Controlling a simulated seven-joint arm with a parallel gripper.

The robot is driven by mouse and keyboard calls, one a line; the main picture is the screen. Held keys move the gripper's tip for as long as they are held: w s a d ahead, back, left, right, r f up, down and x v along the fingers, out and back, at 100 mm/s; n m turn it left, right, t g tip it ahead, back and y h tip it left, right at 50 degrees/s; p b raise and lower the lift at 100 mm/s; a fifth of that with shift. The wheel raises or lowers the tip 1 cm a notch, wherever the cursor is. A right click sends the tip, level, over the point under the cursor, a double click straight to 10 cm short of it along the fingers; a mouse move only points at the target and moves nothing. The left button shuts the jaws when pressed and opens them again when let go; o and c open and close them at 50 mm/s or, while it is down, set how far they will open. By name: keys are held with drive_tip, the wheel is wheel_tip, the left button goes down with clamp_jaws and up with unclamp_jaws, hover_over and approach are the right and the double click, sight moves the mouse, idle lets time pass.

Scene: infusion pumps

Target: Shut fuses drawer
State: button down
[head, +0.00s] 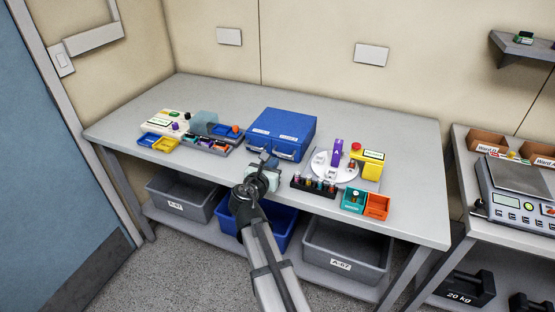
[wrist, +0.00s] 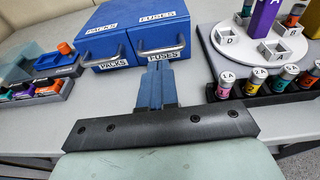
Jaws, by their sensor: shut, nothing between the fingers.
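The fuses drawer (wrist: 160,36) is the right one of two blue drawers in a blue cabinet (head: 282,124). It has a grey bar handle and a white FUSES label. Its front looks about level with the packs drawer (wrist: 101,46) on its left; a small gap cannot be told. My gripper (wrist: 158,68) is shut and empty, its blue fingers pointing at the lower front of the fuses drawer, just below the handle. Contact cannot be told. In the head view my gripper (head: 266,158) is in front of the cabinet.
To the right stand a black rack of small bottles (head: 314,186), a white round turntable (head: 322,173) and teal and orange bins (head: 376,207). To the left are trays with coloured items (head: 208,143). The grey table (head: 415,190) is bare at its right end.

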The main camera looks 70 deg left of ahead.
drive_tip(key=v, duration=0.9)
drive_tip(key=shift+f, duration=0.2)
